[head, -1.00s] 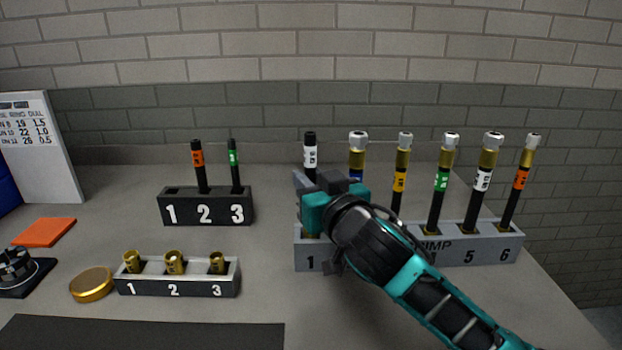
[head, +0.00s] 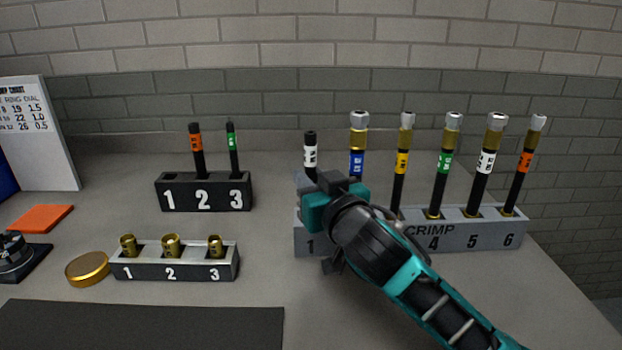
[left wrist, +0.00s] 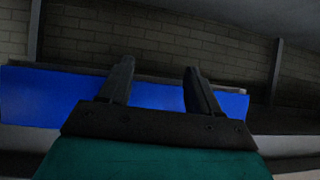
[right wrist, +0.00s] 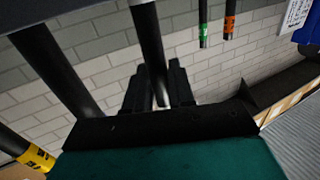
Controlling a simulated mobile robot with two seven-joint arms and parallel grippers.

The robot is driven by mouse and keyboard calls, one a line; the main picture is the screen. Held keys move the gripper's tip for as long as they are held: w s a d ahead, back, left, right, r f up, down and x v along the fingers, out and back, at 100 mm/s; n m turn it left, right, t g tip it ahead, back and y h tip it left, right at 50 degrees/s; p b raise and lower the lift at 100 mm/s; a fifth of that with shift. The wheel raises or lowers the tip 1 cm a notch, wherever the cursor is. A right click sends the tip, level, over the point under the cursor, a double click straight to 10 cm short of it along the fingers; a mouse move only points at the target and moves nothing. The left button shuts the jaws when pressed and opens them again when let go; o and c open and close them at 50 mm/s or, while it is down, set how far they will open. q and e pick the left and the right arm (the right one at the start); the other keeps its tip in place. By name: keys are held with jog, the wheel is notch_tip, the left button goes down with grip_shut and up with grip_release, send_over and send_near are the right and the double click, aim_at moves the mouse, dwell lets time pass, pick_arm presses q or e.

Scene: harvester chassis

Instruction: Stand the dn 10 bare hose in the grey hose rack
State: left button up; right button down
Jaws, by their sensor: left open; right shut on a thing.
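My right gripper (head: 315,186) is shut on a black bare hose with a white label (head: 310,152), held upright. The label is too small to read. In the right wrist view the hose (right wrist: 147,40) runs between the fingers (right wrist: 160,88). The grey hose rack (head: 480,240), marked CRIMP, is behind and below this gripper. The held hose is above the rack's slot 1 end. The gripper hides its lower end, so I cannot tell whether it is in the slot. My left gripper (left wrist: 158,85) is open and empty, seen only in the left wrist view.
Several hoses with metal fittings stand in the grey rack, the blue-labelled one (head: 357,160) closest to my gripper. A black rack (head: 180,203) holds two bare hoses; its slot 1 is empty. A ferrule holder (head: 130,270) and a brass disc (head: 88,268) are at front left.

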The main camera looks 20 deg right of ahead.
jog(key=shift+f, duration=0.15)
jog(key=c, duration=0.9)
grip_release()
